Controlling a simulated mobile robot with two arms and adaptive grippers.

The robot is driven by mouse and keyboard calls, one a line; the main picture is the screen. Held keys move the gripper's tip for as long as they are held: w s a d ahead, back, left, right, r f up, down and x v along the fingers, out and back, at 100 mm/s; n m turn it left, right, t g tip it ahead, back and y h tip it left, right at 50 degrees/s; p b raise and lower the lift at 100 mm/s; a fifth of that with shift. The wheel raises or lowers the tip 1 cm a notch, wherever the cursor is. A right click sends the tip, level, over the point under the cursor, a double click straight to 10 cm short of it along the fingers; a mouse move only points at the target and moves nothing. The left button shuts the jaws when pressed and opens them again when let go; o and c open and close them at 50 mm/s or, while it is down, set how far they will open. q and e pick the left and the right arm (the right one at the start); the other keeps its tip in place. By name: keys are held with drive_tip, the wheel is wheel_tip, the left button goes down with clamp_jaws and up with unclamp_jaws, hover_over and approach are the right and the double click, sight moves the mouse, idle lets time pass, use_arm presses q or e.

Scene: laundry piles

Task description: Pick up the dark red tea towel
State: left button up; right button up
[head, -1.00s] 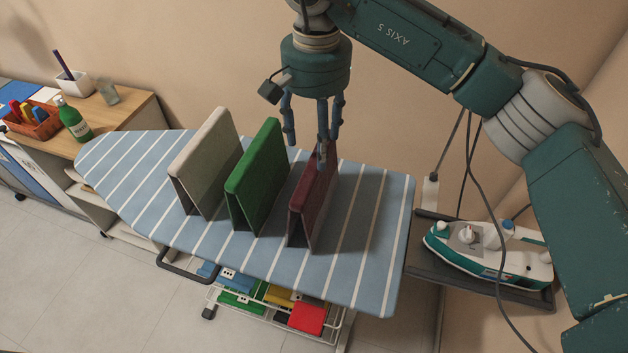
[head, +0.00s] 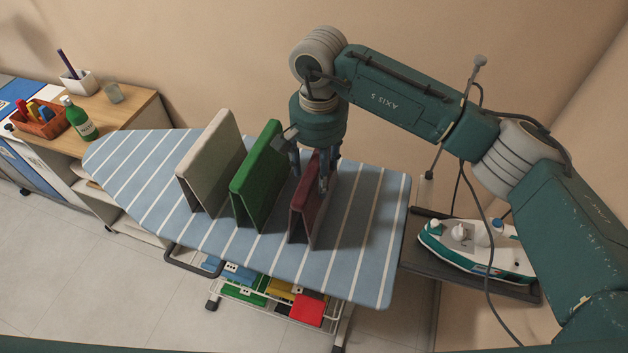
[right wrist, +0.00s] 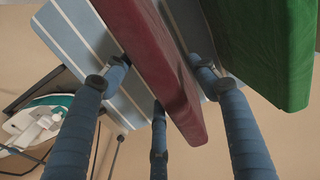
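The dark red tea towel (head: 308,205) stands folded like a tent on the striped ironing board (head: 372,215), rightmost of three folded cloths. My right gripper (head: 315,175) points down over its top ridge. In the right wrist view the dark red towel (right wrist: 160,70) runs between my blue fingers (right wrist: 165,75), which straddle it. The fingers look spread; small gaps seem to show, though contact at the tips is hard to judge. The towel still rests on the board. My left gripper is not in view.
A green folded cloth (head: 258,175) stands close to the left of the towel, with a beige one (head: 212,160) beyond it. An iron (head: 475,248) sits on a shelf at the right. The board's right end is bare. A green bottle (head: 78,118) stands on the left cabinet.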

drive_tip(key=c, duration=1)
drive_tip(key=shift+r, duration=0.1)
drive_tip(key=shift+c, duration=0.2)
